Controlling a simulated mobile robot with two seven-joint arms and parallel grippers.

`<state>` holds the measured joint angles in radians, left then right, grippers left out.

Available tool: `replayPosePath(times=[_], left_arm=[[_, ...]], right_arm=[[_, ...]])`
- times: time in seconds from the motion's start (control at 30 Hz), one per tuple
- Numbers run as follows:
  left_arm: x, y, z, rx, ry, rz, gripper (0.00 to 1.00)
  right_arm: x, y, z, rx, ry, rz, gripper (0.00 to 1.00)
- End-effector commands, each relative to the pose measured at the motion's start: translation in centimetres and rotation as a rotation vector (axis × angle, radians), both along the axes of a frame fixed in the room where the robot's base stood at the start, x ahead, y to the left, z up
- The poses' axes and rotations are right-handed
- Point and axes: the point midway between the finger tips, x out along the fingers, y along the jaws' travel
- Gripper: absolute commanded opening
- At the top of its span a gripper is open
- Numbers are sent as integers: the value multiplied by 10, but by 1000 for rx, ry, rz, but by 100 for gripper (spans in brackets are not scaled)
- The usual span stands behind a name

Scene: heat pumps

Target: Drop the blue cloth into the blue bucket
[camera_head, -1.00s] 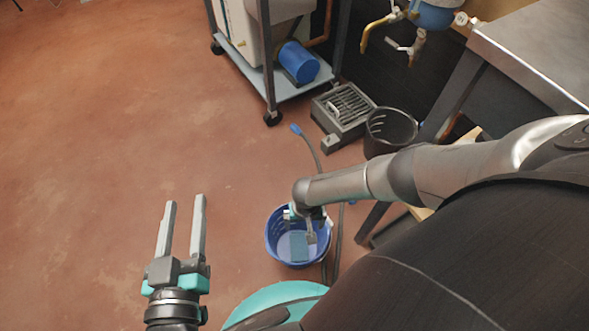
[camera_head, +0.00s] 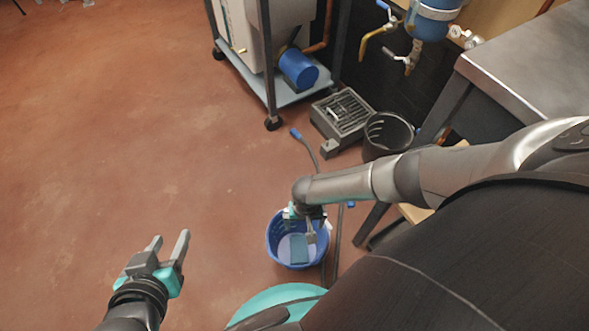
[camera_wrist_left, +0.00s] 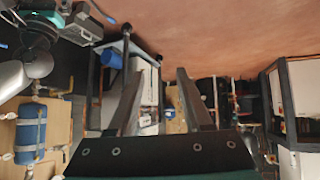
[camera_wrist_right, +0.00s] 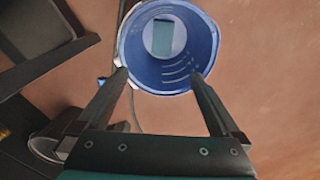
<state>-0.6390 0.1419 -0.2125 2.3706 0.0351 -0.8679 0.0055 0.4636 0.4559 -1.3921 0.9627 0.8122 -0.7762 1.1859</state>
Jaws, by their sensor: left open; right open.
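The blue bucket (camera_head: 273,242) stands on the floor below my right arm; in the right wrist view its wall (camera_wrist_right: 181,77) shows just beyond the fingertips. The blue cloth (camera_head: 299,250) is a flat blue-green rectangle inside the bucket, lying on its pale bottom; it also shows in the right wrist view (camera_wrist_right: 163,38). My right gripper (camera_head: 312,230) is open above the bucket, with nothing between its fingers (camera_wrist_right: 160,75). My left gripper (camera_head: 170,238) is open and empty, well to the left of the bucket over bare floor.
A black bin (camera_head: 389,133) and a grey slatted box (camera_head: 343,116) stand behind the bucket. A dark hose (camera_head: 338,240) runs beside its right. A wheeled cart (camera_head: 264,80) is at the back, and a steel table (camera_head: 530,70) at the right. The left floor is clear.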

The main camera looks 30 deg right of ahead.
Motion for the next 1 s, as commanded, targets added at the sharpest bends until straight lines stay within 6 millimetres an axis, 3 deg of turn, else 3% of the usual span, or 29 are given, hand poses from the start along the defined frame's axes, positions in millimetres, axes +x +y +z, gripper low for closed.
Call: replayPosePath(times=[0.67, 1.0], left_arm=[[-45, 53, 12, 166, 380, 76, 50], [-46, 54, -29, 182, 460, 73, 50]], right_arm=[[0, -1, 32, -1, 0, 0, 100], [0, -1, 58, -1, 0, 0, 100]])
